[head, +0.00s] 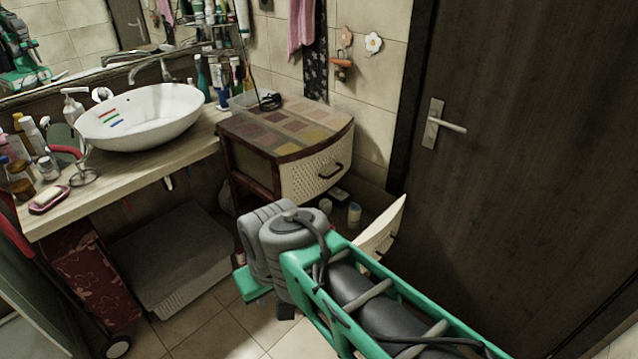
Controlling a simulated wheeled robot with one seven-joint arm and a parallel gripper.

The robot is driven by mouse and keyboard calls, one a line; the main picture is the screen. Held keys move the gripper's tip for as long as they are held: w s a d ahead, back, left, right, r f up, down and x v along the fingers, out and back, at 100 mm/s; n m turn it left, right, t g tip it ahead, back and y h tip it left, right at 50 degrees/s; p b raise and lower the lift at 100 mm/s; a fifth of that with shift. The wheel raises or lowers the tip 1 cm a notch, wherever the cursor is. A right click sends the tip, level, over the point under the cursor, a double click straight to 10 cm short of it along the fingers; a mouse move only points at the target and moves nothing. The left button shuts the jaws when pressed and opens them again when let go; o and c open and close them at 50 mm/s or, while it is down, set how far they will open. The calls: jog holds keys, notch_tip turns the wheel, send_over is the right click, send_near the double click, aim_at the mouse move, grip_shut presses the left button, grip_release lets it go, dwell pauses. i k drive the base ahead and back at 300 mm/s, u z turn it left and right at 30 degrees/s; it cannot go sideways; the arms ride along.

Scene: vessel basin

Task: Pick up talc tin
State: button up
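I cannot tell for certain which thing is the talc tin. A small pale upright container (354,215) stands low, below the cabinet and behind a pulled-out lower drawer (387,228). A second small pale container (326,206) is just left of it, with dark items beside them. My green and grey arm reaches up from the lower right and hides part of the drawer and the cabinet's lower part. I cannot make out my gripper's fingers or anything held.
A cabinet (290,125) with a patchwork top stands beside the washbasin (140,117). The counter (130,172) holds several bottles, jars and a soap dish (48,198). A white ribbed hamper (178,258) sits below. A dark door (530,130) bounds the right side.

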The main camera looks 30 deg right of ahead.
aim_at(354, 217)
jog(key=u, duration=0.3)
jog(key=i, duration=1.55)
jog(key=z, duration=1.45)
